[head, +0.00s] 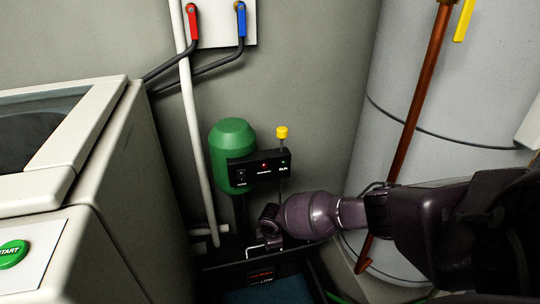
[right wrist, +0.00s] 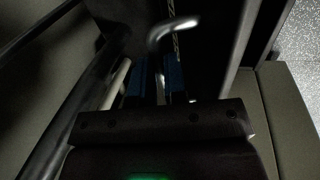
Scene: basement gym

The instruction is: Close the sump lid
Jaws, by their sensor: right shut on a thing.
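The sump (head: 225,258) is a dark opening in the floor corner below the green pump motor (head: 232,140). My left gripper is not in view.
A control box (head: 260,170) and a yellow-topped rod (head: 281,133) stand just above my right gripper. A white pipe (head: 195,120) runs down the wall. A washer (head: 130,190) closes off the left; a grey tank (head: 410,90) with a copper pipe (head: 410,130) stands right.

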